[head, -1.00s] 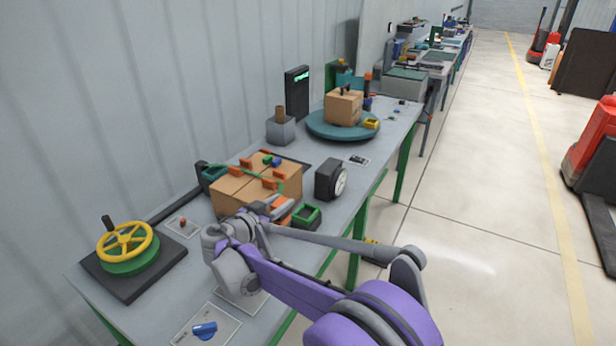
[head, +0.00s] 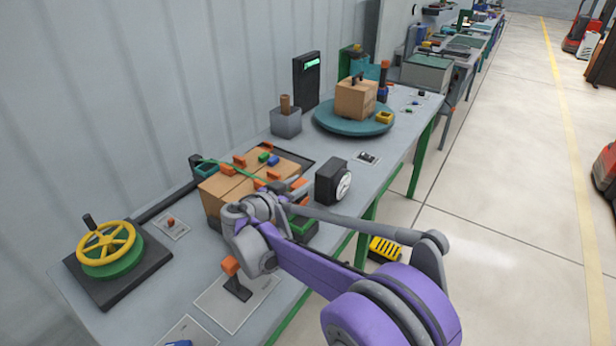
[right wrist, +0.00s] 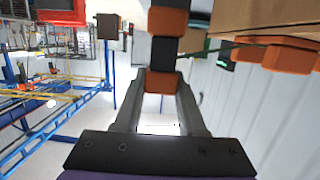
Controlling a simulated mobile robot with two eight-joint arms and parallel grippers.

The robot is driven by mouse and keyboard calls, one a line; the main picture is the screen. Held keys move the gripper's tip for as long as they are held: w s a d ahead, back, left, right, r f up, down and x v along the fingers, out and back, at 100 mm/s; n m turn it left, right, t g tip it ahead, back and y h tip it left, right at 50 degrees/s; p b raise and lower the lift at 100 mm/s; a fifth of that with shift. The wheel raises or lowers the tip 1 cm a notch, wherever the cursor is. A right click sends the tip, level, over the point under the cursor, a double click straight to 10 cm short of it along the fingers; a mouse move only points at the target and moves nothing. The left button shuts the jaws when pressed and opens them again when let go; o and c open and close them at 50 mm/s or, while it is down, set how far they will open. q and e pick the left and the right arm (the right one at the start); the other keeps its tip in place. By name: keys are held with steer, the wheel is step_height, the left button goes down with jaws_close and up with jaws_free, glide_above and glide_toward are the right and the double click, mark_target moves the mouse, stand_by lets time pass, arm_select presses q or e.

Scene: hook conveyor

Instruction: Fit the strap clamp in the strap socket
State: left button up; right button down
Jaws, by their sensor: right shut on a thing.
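A brown carton (head: 222,190) on the bench has orange corner pieces and a green strap (head: 236,170) running over its top. My right gripper (head: 296,187) is at the carton's right front edge. In the right wrist view my right gripper (right wrist: 161,88) is shut on an orange and black piece, which looks like the strap clamp (right wrist: 163,50). A green open box (head: 304,228), which may be the strap socket, stands beside the carton, partly hidden by my right arm. A teal box (head: 206,169) is at the carton's far left. My left gripper is not in view.
A black block with a white dial (head: 332,182) stands close right of the gripper. A turntable (head: 330,122) with a smaller carton is farther back. A yellow handwheel (head: 106,243) is at the left, and a black lever with an orange top (head: 236,282) is in front.

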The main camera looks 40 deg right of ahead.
mark_target(301, 199)
steer(key=shift+w+d, duration=0.1)
steer(key=shift+d, duration=0.2)
steer(key=shift+a+f+b, duration=0.1)
steer(key=shift+f+b, duration=0.6)
steer(key=shift+f, duration=0.25)
steer(key=shift+f+b, duration=1.05)
steer(key=shift+f, duration=0.4)
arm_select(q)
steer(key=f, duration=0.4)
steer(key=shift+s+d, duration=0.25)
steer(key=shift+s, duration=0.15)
arm_select(e)
steer(key=shift+f, duration=0.35)
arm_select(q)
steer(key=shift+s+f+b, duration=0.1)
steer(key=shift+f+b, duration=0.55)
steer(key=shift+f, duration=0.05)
arm_select(e)
steer(key=shift+f, duration=1.1)
steer(key=shift+c, duration=2)
jaws_free()
